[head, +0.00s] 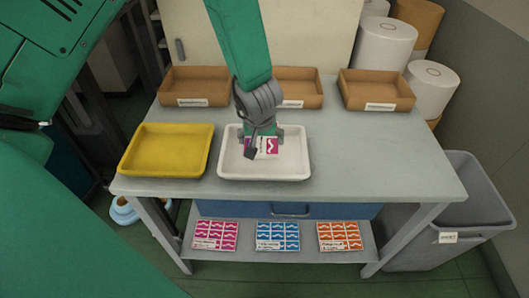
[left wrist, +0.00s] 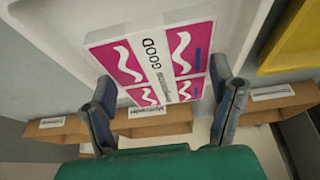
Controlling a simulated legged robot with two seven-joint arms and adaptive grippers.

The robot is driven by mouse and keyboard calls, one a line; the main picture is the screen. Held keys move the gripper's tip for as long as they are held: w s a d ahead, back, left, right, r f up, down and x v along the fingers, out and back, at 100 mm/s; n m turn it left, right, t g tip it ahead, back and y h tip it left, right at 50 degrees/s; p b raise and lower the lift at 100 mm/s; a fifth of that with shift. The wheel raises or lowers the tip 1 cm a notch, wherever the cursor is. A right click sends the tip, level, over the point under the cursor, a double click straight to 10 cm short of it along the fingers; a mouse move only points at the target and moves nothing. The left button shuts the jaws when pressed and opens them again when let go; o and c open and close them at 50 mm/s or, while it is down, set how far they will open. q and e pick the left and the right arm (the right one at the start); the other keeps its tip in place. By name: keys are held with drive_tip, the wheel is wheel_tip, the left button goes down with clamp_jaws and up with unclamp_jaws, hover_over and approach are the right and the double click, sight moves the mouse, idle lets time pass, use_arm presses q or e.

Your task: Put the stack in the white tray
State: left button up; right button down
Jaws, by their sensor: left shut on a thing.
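My left gripper (head: 263,133) reaches down over the white tray (head: 295,162) in the head view. It is shut on a stack (head: 268,148) of magenta-and-white labels. In the left wrist view the stack (left wrist: 165,60) sits between the two fingers, with a white strip reading GOOD across its top. The stack is within the white tray's outline; whether it touches the tray floor I cannot tell. The gripper hides part of the stack in the head view. My right gripper is not in view.
A yellow tray (head: 166,151) stands left of the white one. Cardboard boxes (head: 377,90) line the table's back. Magenta (head: 215,236), blue (head: 278,236) and orange (head: 340,236) label stacks lie on the lower shelf. A grey bin (head: 440,225) stands at right. The table's right side is clear.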

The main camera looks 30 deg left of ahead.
sight(266, 160)
use_arm(q)
drive_tip(key=f, duration=0.1)
drive_tip(key=d+f, duration=0.1)
drive_tip(key=f, duration=0.1)
drive_tip(key=f+b, duration=0.1)
drive_tip(key=f, duration=0.1)
drive_tip(key=shift+w+d+f, duration=0.15)
drive_tip(key=shift+w+f, duration=0.05)
drive_tip(key=shift+w, duration=0.05)
drive_tip(key=o, duration=1.3)
drive_tip(key=shift+a+f, duration=0.1)
drive_tip(key=shift+a, duration=0.5)
drive_tip(key=shift+d+r, duration=0.25)
drive_tip(key=shift+r, duration=0.05)
drive_tip(key=p+v, duration=0.2)
drive_tip(key=v, duration=0.8)
drive_tip(key=shift+s+d+r, duration=0.15)
drive_tip(key=shift+r, duration=0.1)
drive_tip(key=shift+s+r, duration=0.2)
drive_tip(key=shift+r, duration=0.2)
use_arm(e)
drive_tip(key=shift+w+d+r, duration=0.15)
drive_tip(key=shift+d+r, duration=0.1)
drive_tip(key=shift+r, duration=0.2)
